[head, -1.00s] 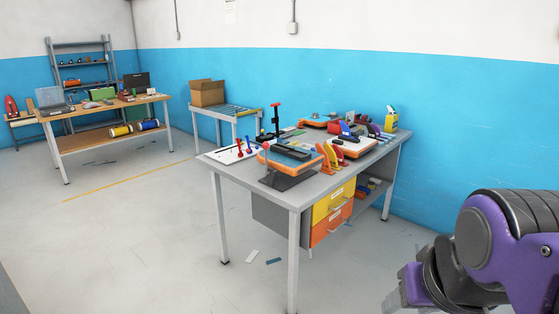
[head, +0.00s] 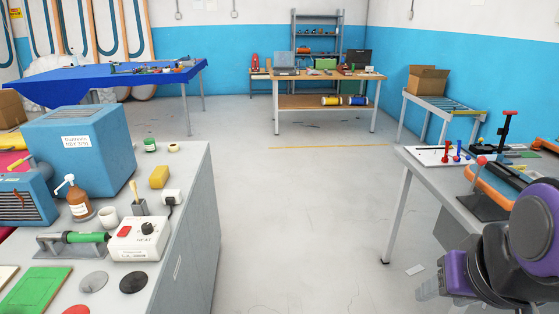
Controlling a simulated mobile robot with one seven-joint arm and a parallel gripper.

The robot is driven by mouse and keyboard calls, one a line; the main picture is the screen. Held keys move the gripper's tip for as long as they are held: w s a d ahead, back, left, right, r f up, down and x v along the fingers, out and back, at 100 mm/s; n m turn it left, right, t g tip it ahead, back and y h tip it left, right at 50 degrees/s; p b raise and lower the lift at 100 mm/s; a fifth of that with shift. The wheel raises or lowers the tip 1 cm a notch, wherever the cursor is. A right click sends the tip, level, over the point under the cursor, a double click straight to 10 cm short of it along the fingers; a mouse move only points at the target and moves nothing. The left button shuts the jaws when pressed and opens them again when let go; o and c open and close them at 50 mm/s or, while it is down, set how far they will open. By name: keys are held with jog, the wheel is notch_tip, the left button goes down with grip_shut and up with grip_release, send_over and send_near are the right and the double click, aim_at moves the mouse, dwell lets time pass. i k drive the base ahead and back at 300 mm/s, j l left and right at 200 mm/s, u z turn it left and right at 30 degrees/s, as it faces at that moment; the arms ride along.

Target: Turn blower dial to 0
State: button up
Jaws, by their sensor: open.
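A white control box (head: 138,239) with a red switch (head: 124,231) and a black dial (head: 148,228) sits on the grey bench at the left in the head view. A small label is on its front, too small to read surely. The dial's pointer and scale are too small to read. My gripper (head: 429,287) is at the lower right, beside the right-hand table and far from the dial. It is open, with no object seen in it, though its fingers show only in small part.
A grey table (head: 425,176) with tools stands at the right. The floor (head: 290,220) between is clear.

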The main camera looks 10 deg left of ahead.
aim_at(147, 228)
jog(key=i+u, duration=0.5)
jog(key=u, duration=0.2)
jog(key=i+u, duration=0.2)
jog(key=u, duration=0.15)
jog(key=i+l+u, duration=0.15)
jog(key=i+u, duration=0.25)
jog(key=i+l+u, duration=0.2)
jog(key=u, duration=0.2)
jog(key=i+l+u, duration=0.2)
jog(key=l+u, duration=0.25)
jog(key=i+l+u, duration=0.2)
jog(key=u, duration=0.2)
